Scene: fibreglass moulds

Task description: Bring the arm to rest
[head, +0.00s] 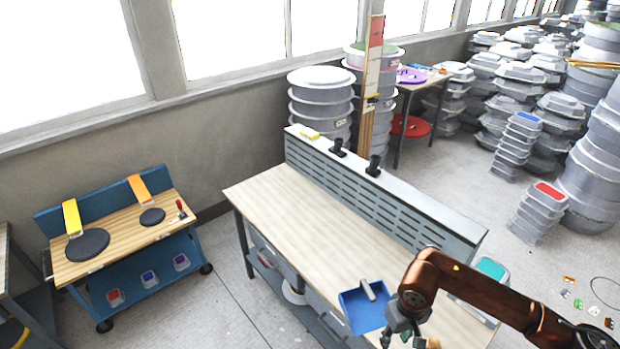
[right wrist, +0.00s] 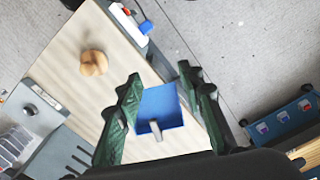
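My right arm, copper-brown, comes in from the lower right of the head view, and its dark green gripper (head: 402,335) hangs over the front right part of the workbench (head: 300,215). In the right wrist view my right gripper (right wrist: 168,100) has its two fingers wide apart with nothing held between them. A blue tray (head: 365,308) with a grey block or handle in it lies beyond the fingers. It also shows in the wrist view (right wrist: 170,103); whether a finger touches it I cannot tell. My left gripper is not in view.
A slotted grey panel (head: 380,190) with black fixtures runs along the workbench's back. A teal box (head: 491,268) stands beside my right arm. A blue cart (head: 120,250) stands left. The wrist view shows a round wooden object (right wrist: 93,63) on the bench. Much of the benchtop is clear.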

